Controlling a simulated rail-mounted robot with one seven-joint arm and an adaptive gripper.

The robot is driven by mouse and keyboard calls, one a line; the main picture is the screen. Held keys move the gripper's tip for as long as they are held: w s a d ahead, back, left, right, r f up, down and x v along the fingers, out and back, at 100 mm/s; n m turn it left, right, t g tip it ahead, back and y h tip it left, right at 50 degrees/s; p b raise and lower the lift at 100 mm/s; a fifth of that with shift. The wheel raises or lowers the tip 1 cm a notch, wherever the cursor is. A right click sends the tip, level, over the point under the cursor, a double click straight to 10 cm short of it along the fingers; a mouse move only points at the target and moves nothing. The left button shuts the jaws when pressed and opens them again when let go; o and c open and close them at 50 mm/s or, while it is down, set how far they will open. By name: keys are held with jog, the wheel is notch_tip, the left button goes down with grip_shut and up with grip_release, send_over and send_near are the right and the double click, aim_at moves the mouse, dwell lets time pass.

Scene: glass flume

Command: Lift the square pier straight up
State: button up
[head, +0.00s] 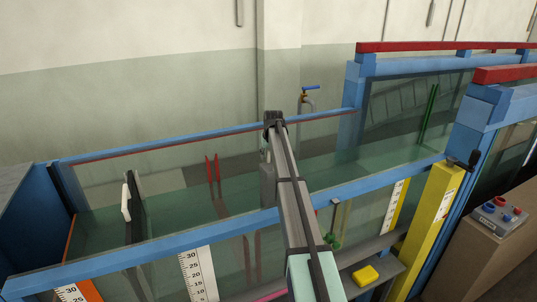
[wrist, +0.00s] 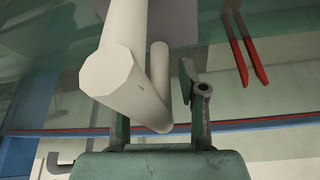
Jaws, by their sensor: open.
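The square pier shows in the wrist view as a grey block (wrist: 182,22) with a pale bar handle (wrist: 112,75) that looms close to the camera. In the head view it seems to be the grey block (head: 266,186) in the flume, partly covered by my arm. My gripper (wrist: 155,98) is open. The handle lies between its two fingers in the picture, and partly hides the left one. A gap shows between the handle and the right finger. I cannot tell whether the left finger touches it. In the head view the fingertips are not clear.
Two red-topped prongs (head: 212,169) stand left of the pier and also show in the wrist view (wrist: 240,50). A plate with a white handle (head: 126,203) stands farther left. Blue rails border the glass flume. A yellow post (head: 436,218) stands at the right front.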

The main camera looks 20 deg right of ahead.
grip_shut()
jog(key=shift+r, duration=0.15)
jog(key=shift+w+r, duration=0.1)
jog(key=shift+r, duration=0.05)
jog(key=shift+r+p, duration=0.45)
jog(key=shift+r, duration=0.45)
jog(key=shift+a, duration=0.1)
